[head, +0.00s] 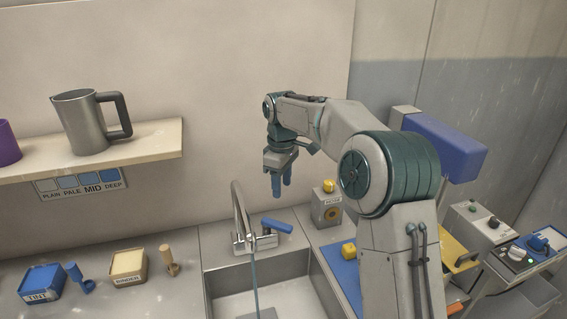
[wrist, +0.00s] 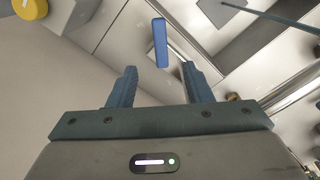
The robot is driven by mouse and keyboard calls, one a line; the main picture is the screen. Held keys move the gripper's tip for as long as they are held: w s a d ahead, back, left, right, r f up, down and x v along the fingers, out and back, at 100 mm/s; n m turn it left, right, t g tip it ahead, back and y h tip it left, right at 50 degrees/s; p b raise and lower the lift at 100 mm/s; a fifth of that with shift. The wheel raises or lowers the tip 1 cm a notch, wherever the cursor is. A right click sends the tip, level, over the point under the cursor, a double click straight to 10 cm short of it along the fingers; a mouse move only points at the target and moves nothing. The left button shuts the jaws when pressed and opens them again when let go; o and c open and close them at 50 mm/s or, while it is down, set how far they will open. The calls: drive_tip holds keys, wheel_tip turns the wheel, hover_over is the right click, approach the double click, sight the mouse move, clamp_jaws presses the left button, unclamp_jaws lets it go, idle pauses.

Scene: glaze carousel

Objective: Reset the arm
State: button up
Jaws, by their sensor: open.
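My gripper (head: 279,185) hangs in the air above the back of the sink, its fingers pointing down. In the wrist view my gripper (wrist: 160,84) has its two blue fingers apart, with nothing between them. The blue tap lever (head: 277,225) is below it, beside the grey tap (head: 240,225); the lever also shows beyond the fingertips in the wrist view (wrist: 160,42). Water appears to run in a thin blue stream (head: 255,285) from the tap into the sink (head: 285,300).
A shelf (head: 150,140) at the left holds a metal jug (head: 80,122) and a purple cup (head: 6,142). A blue TINT box (head: 42,282) and a tan BINDER box (head: 130,266) stand on the counter. A box with a yellow knob (head: 328,186) stands right of the tap.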

drive_tip(key=s+d+r+m+t, duration=0.1)
drive_tip(key=s+d+r+m, duration=0.15)
drive_tip(key=s+d, duration=0.4)
drive_tip(key=s+d+r+m+t, duration=0.1)
drive_tip(key=s+d+m, duration=0.3)
drive_tip(key=s, duration=0.6)
drive_tip(key=s+d+f+m, duration=0.2)
drive_tip(key=s+d+m, duration=0.1)
drive_tip(key=s, duration=0.5)
drive_tip(key=s+d+f+m+t, duration=0.1)
drive_tip(key=s+d+f+m, duration=0.2)
drive_tip(key=s, duration=0.4)
drive_tip(key=shift+s+m, duration=0.35)
drive_tip(key=shift+s, duration=0.05)
